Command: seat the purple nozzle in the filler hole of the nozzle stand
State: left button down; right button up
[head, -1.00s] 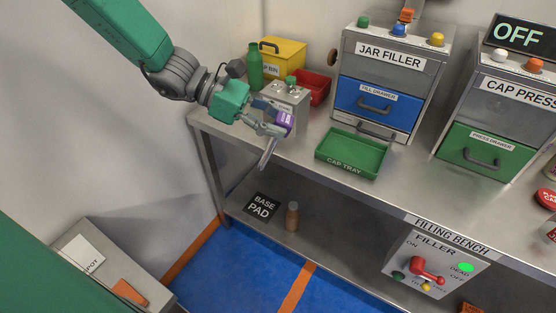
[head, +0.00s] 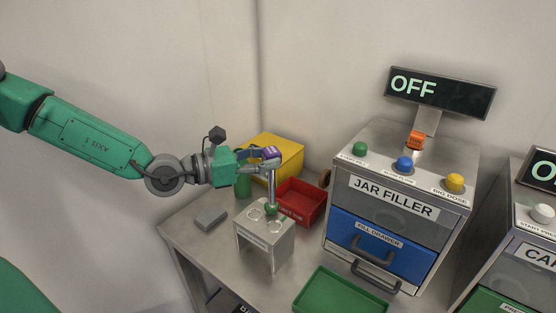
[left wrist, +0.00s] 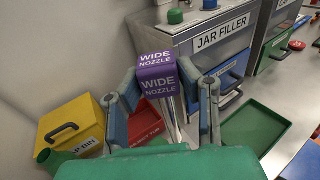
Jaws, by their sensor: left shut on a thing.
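The purple nozzle (head: 271,153) has a purple head and a long grey tube that hangs down, close to upright. Its head reads WIDE NOZZLE in the left wrist view (left wrist: 158,78). My left gripper (head: 264,154) is shut on the purple head, above the nozzle stand (head: 262,248). The stand is a small metal table with ringed holes in its top. The tube's lower end overlaps a green piece (head: 271,209) at the stand's top; whether it is in a hole, I cannot tell. The stand is not clear in the left wrist view. My right gripper is not in view.
A red tub (head: 300,204) and a yellow bin (head: 278,151) stand behind the stand, with a green bottle (head: 243,185) close by. The jar filler (head: 390,225) is at right, a green tray (head: 340,294) in front. A grey block (head: 211,218) lies left of the stand.

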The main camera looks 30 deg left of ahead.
aim_at(270, 178)
pick_arm(q)
jog(key=shift+a+r, duration=0.1)
jog(key=shift+a, duration=0.2)
jog(key=shift+s+a, duration=0.15)
jog(key=shift+s, duration=0.1)
jog(key=shift+d+r, duration=0.1)
jog(key=shift+d, duration=0.7)
jog(key=shift+w+d, duration=0.2)
jog(key=shift+d, duration=0.1)
jog(key=shift+d+f+b, duration=0.15)
jog(key=shift+f+b, duration=0.1)
jog(key=shift+b, duration=0.05)
jog(key=shift+f, duration=0.3)
jog(key=f+b, duration=0.2)
jog(key=f, duration=0.1)
jog(key=f+b, duration=0.1)
jog(key=b, duration=0.1)
jog(key=shift+a+f, duration=0.15)
jog(key=shift+a, duration=0.1)
jog(key=shift+s+a+p, duration=0.1)
jog(key=shift+a+p, duration=0.25)
jog(key=shift+a, duration=0.05)
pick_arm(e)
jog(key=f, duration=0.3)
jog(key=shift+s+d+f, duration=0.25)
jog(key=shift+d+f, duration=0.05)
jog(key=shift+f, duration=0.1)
